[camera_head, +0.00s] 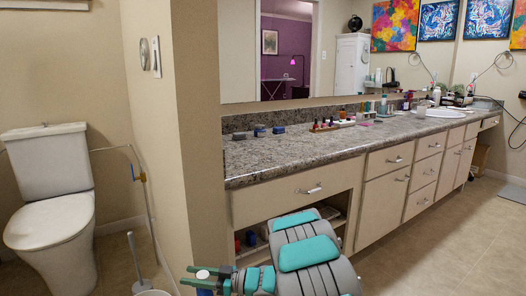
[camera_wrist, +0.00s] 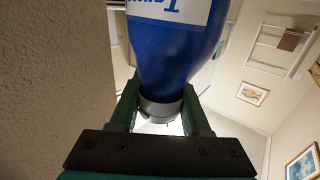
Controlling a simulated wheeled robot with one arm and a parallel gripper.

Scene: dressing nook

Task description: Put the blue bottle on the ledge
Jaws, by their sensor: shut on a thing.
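The blue bottle (camera_wrist: 178,52) fills the upper middle of the wrist view, with a white label bearing blue letters. Its narrow grey neck end (camera_wrist: 160,110) sits between the two green fingers of my gripper (camera_wrist: 160,95), which is shut on it. In the head view my gripper (camera_head: 215,279) is low, in front of the wall corner and left of the counter. A bit of blue shows under it, mostly hidden and cut by the frame edge. A pale, narrow ledge (camera_head: 45,4) crosses the wall above the toilet at the top left; only part of it shows.
A long granite counter (camera_head: 350,145) carries small bottles, blue jars (camera_head: 260,130) and a sink (camera_head: 445,112). Open shelves below its near end hold small items. A toilet (camera_head: 52,200) and a brush (camera_head: 135,265) stand left of the wall corner (camera_head: 200,150).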

